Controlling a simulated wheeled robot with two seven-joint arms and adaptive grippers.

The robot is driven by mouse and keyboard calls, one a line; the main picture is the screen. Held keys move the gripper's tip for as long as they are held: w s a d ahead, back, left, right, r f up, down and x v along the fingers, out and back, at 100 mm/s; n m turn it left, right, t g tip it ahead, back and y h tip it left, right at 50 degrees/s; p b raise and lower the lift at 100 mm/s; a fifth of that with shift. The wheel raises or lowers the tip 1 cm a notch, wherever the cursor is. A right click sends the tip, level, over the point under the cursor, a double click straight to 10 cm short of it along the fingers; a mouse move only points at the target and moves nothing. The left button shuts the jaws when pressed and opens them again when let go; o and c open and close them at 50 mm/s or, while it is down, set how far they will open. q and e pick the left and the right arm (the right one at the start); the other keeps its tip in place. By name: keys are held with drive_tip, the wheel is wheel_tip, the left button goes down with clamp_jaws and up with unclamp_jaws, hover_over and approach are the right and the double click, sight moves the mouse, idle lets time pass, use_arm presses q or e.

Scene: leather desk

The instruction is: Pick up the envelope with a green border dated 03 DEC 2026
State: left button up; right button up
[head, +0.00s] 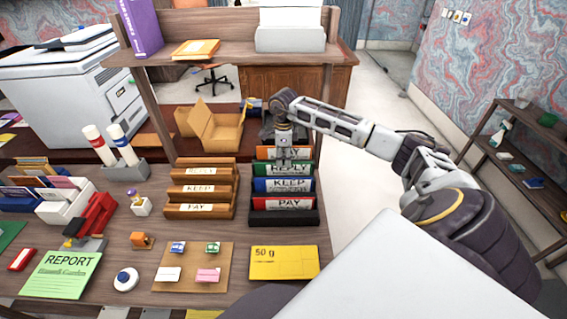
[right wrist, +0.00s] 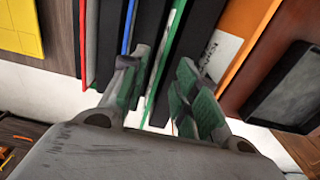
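No envelope with a green border and a readable 03 DEC 2026 date can be made out. My right gripper (head: 284,152) is over the back of the coloured sorter, by the green REPLY divider (head: 283,170). In the right wrist view its two green-padded fingers (right wrist: 166,88) are apart. The thin green edge (right wrist: 172,50) of the divider runs down between them; I cannot tell whether they touch it. Nothing is clearly gripped. Small envelopes or cards stand in a white rack (head: 66,207) at the left, too small to read. My left gripper is not in view.
The sorter also has blue KEEP (head: 283,185), red PAY (head: 284,203) and orange (right wrist: 242,45) dividers. A wooden sorter (head: 199,195) stands to its left. A yellow 50 g envelope (head: 284,263) and a brown board (head: 195,255) lie in front. A shelf (head: 190,53) overhangs behind.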

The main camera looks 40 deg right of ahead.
drive_tip(key=shift+f, duration=0.65)
drive_tip(key=shift+c, duration=0.3)
clamp_jaws()
